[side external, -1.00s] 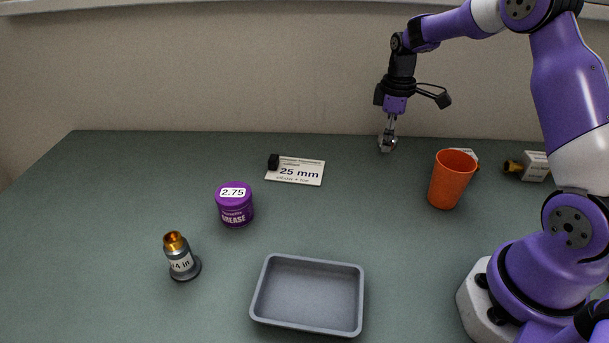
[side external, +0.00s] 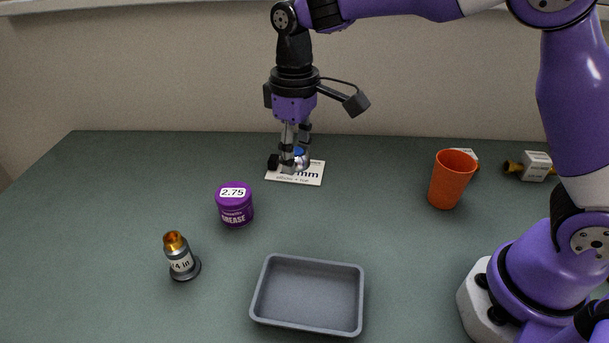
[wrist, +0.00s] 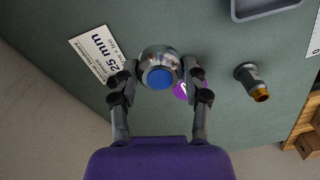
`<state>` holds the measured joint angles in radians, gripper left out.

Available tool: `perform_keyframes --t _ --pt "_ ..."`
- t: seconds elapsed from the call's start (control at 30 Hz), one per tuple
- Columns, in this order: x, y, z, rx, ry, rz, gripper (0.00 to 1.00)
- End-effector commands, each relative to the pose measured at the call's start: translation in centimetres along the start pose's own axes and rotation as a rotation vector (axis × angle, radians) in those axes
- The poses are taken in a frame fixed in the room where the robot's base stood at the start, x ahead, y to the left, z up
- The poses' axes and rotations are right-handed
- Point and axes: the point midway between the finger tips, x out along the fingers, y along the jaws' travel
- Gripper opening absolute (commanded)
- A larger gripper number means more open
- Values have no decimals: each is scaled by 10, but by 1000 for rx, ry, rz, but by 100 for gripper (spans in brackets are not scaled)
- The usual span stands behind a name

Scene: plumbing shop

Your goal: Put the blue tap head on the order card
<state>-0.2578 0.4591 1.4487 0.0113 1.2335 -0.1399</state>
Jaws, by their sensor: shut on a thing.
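The blue tap head (wrist: 160,76), a round chrome knob with a blue cap, is between the fingers of my gripper (wrist: 160,88) in the wrist view. In the side view my gripper (side external: 294,162) is shut on it, and only a bit of blue and chrome (side external: 299,153) shows between the fingers. The order card (side external: 307,179), white and marked 25 mm, lies flat behind and below my fingers, partly hidden by them. In the wrist view the card (wrist: 92,54) lies beside the tap head. I cannot tell whether the tap head touches the card.
A purple grease jar (side external: 234,207) stands in front of the card. A brass-topped fitting (side external: 180,257), a grey tray (side external: 307,326) and an orange cup (side external: 452,180) stand farther off. Brass-and-white parts (side external: 530,166) lie far right.

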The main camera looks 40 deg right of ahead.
Motion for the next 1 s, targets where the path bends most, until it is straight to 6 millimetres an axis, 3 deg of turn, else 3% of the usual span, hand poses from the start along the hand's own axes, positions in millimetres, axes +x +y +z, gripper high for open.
perform_keyframes --t 0.07,0.13,0.4,0.6,1.0 --pt "3 -6 -4 10 -2 0 11" --pt "9 1 -7 18 -2 0 11" --pt "50 68 -18 20 -2 -1 11" --pt "68 98 -23 16 -1 0 11" --pt "110 102 -24 13 0 0 11"
